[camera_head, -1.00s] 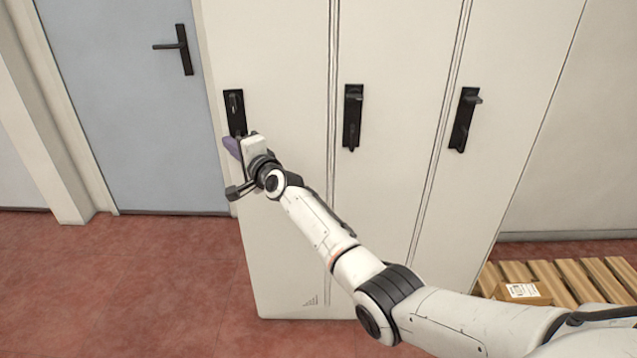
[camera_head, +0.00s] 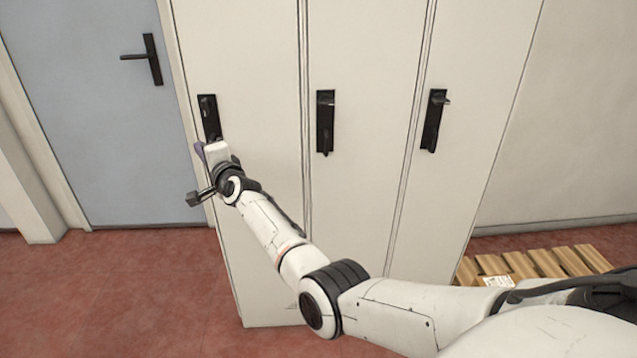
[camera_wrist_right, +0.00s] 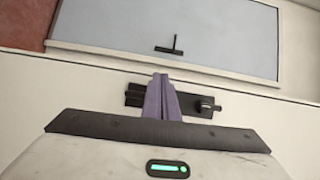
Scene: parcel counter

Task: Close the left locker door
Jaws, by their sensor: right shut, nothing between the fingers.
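The left locker door (camera_head: 255,70) is the leftmost of three pale locker doors in the head view. It looks flush with the locker front. Its black handle (camera_head: 208,117) is near its left edge, and the handle also shows in the right wrist view (camera_wrist_right: 135,94). My right gripper (camera_head: 198,150) is at the lower end of this handle. In the wrist view its purple fingers (camera_wrist_right: 161,98) are together, with nothing seen between them, and overlap the handle plate. I cannot tell whether they touch it. My left gripper is not in view.
The middle door (camera_head: 365,60) and right door (camera_head: 475,60) look shut, with black handles. A blue-grey room door (camera_head: 90,110) stands to the left. A wooden pallet (camera_head: 545,262) with a labelled parcel (camera_head: 497,281) lies at the right. Red floor (camera_head: 110,290) is clear at the left.

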